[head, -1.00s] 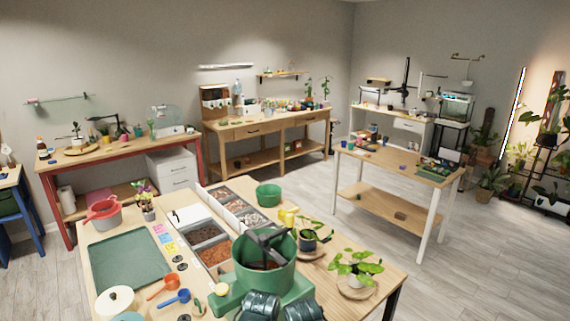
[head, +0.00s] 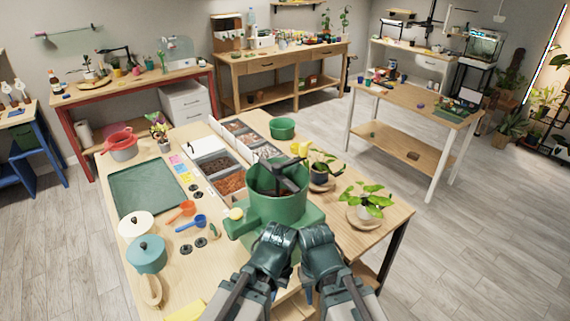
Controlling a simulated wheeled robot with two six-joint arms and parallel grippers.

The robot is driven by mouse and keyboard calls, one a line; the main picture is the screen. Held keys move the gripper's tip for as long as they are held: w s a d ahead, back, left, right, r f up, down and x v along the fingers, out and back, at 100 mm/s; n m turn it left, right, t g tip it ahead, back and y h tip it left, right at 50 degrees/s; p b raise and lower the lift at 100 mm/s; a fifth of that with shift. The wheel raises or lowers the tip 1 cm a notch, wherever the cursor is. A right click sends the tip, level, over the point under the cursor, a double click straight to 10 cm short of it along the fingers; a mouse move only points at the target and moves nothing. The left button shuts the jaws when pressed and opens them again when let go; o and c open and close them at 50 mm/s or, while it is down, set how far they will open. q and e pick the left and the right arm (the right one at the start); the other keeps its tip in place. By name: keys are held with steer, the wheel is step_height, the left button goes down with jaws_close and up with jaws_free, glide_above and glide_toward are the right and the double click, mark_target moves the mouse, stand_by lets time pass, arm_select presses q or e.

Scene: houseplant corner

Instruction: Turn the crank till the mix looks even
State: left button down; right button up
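The green mixing tub (head: 278,208) stands on a green base near the front of the wooden table. A dark crank (head: 287,172) spans its open mouth. The tub's wall and the crank hide most of the inside, so I cannot tell how even the mix is. My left gripper (head: 279,238) and my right gripper (head: 316,238) are side by side just in front of the tub, in the lower middle of the head view. Both appear apart from the crank. Their fingers are seen from behind, and their opening is hidden.
A green tray (head: 145,188), a white lidded pot (head: 136,224) and a teal pot (head: 147,254) stand left of the tub. Red and blue scoops lie between. Bins of substrate (head: 212,166) stand behind. A potted plant (head: 370,200) sits on a saucer to the right.

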steer(key=w+a+r+m+y, duration=0.1)
steer(key=w+y, duration=0.1)
steer(key=w+a+r+y, duration=0.1)
steer(key=w, duration=0.1)
steer(key=w+a+r+m+t+y+p, duration=0.1)
steer(key=w+y, duration=0.1)
steer(key=shift+w+m+y, duration=0.25)
steer(key=shift+m+y, duration=0.05)
jaws_close()
steer(key=w+d+r+m+t+y+p, duration=0.1)
steer(key=w+d+r+m+t+y, duration=0.4)
steer(key=w+r, duration=0.45)
steer(key=w+d+r+m+t+y+p, duration=0.1)
steer(key=w+d+r+m+t+y, duration=0.2)
steer(key=w+d+r+m+t, duration=0.6)
steer(key=w+a+n+g+b, duration=0.1)
steer(key=w+a+n+g, duration=0.2)
steer(key=w+a, duration=0.5)
steer(key=a+n, duration=0.1)
steer(key=a, duration=0.3)
steer(key=shift+w, duration=0.35)
